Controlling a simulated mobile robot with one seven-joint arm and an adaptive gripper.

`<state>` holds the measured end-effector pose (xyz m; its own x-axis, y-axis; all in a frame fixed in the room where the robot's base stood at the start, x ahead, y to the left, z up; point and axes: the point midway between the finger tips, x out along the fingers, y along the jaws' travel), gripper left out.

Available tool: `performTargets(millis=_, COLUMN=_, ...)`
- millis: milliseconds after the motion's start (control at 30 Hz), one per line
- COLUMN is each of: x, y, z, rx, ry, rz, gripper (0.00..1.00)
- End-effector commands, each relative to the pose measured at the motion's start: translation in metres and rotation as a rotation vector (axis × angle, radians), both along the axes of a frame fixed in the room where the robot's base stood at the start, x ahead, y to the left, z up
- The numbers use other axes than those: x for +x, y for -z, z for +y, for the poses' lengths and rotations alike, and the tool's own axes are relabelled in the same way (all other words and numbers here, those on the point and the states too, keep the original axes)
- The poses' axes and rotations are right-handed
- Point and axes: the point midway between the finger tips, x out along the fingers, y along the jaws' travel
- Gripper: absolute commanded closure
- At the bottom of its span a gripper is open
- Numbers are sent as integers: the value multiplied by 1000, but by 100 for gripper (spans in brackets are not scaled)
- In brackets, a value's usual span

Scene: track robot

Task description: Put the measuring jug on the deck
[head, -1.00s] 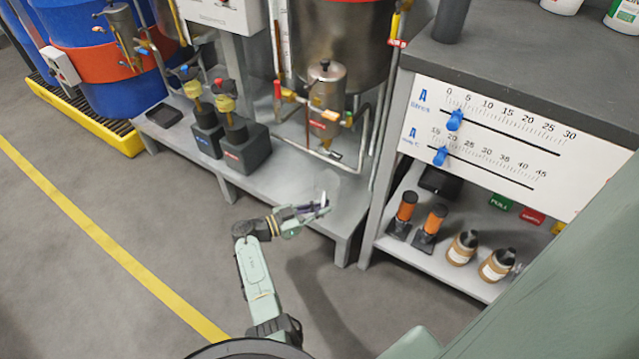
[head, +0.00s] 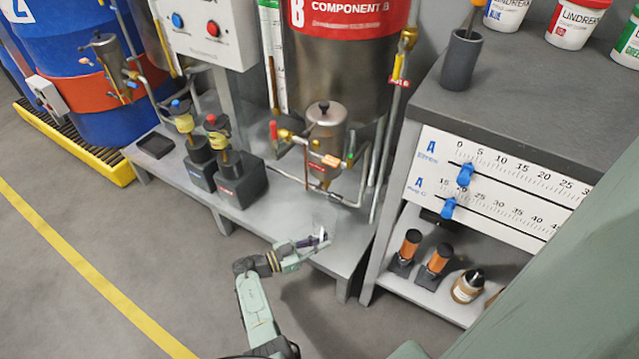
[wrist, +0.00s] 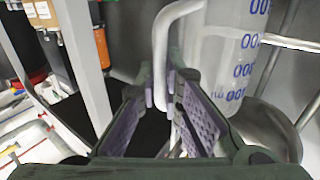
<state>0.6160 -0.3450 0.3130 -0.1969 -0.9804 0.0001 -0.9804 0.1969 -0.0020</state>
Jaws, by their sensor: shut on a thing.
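The measuring jug (wrist: 222,52) is clear with blue markings and fills the upper right of the wrist view. Its pale handle passes between the fingers of my gripper (wrist: 166,92), which is shut on it. In the head view the jug is only a faint clear shape at my gripper (head: 318,241), and its outline is hard to make out. The deck (head: 262,222) is the low grey metal platform under the tank. My gripper appears over its front edge near the right end. I cannot tell whether the jug touches the deck.
Two dark pump blocks (head: 238,183) and a black tray (head: 155,145) stand on the deck's left part. A small metal pot (head: 324,125) with pipes is behind. A grey bench (head: 500,90) with slider scales stands at the right. The deck's front right surface looks clear.

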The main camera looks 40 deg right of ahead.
Motion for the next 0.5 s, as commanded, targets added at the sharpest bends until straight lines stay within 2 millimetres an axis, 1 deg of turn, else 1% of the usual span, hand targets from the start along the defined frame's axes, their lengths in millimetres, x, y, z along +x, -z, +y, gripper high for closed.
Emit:
performTargets(millis=167, x=0, y=4, z=0, rx=0, ry=0, rz=-1, gripper=100)
performTargets(millis=200, x=0, y=4, z=0, rx=0, ry=0, rz=0, gripper=92)
performTargets(millis=500, x=0, y=2, z=0, rx=0, ry=0, rz=0, gripper=72)
